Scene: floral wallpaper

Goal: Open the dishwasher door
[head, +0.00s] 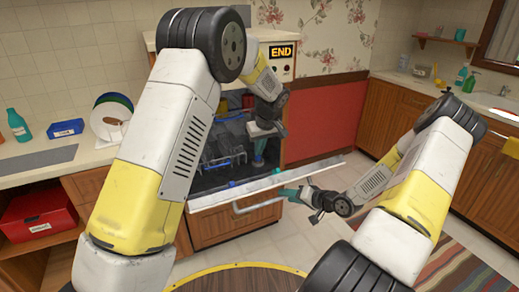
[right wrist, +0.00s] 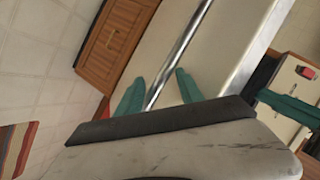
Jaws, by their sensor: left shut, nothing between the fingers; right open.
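The dishwasher (head: 282,72) has an orange "END" display. Its door (head: 320,163) is partly open, tilted down and outward, with the dark inside and rack (head: 222,150) showing behind it. A metal handle bar (head: 258,205) runs along the door's outer side. My right gripper (head: 290,193) is open at the handle's right end. In the right wrist view, the bar (right wrist: 178,55) passes between its two teal fingers (right wrist: 158,94); I cannot tell whether they touch it. My left gripper (head: 260,152) is shut and empty, above the door in front of the opening.
A wooden panel (head: 215,228) lies below the door. Counters stand left (head: 30,172) and right, with a sink (head: 492,102). A red box (head: 38,212) sits on the lower left shelf. A striped rug (head: 470,262) lies right; tiled floor (head: 300,238) is open in front.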

